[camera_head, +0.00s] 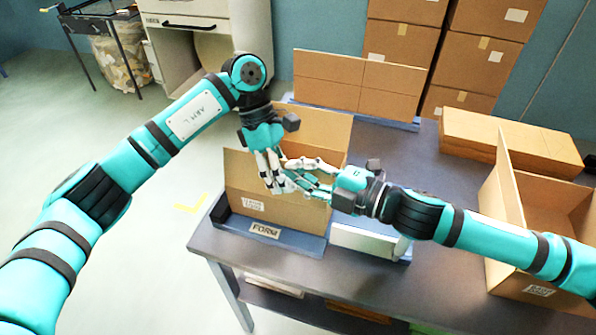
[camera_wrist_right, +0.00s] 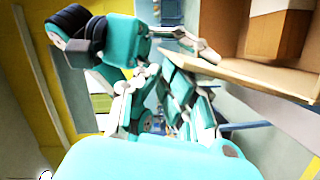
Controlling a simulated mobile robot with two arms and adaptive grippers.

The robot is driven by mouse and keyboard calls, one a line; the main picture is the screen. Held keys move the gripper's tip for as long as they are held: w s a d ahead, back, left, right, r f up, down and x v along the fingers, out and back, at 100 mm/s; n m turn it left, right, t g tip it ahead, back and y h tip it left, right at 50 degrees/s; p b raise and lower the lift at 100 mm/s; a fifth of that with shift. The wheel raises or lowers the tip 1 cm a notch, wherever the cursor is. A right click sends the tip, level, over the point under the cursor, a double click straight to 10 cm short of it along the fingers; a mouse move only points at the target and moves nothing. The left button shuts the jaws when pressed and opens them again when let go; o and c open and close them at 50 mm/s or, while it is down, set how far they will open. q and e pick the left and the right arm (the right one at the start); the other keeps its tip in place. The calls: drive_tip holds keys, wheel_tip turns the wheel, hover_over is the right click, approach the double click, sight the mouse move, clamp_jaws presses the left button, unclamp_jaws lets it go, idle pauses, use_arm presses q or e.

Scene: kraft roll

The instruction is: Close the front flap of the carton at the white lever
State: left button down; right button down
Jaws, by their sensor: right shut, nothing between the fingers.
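The open brown carton (camera_head: 300,213) stands in a blue fixture (camera_head: 312,245) marked FORM at the near side of the table. Its near panel is upright, and a far panel (camera_head: 325,128) stands up behind; the grippers hide part of the opening. A white block (camera_head: 365,242), perhaps the lever's housing, sits right of the carton. My left gripper (camera_head: 276,185) points down at the carton's near top edge; its finger opening is unclear. My right gripper (camera_head: 290,170) reaches in from the right, shut and empty, crossing close to the left fingers. Contact with cardboard is unclear. The right wrist view shows a cardboard edge (camera_wrist_right: 255,78).
Another open carton (camera_head: 515,235) stands at the table's right. Flat cardboard (camera_head: 510,142) is stacked at the back right, and a sheet (camera_head: 358,84) stands behind the carton. Stacked boxes (camera_head: 402,42) stand beyond. Bare tabletop (camera_head: 425,275) shows at the front.

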drive_tip(key=shift+w+d, duration=0.15)
drive_tip(key=shift+w, duration=0.15)
use_arm(q)
drive_tip(key=c, duration=1.5)
unclamp_jaws()
drive_tip(key=shift+r, duration=0.1)
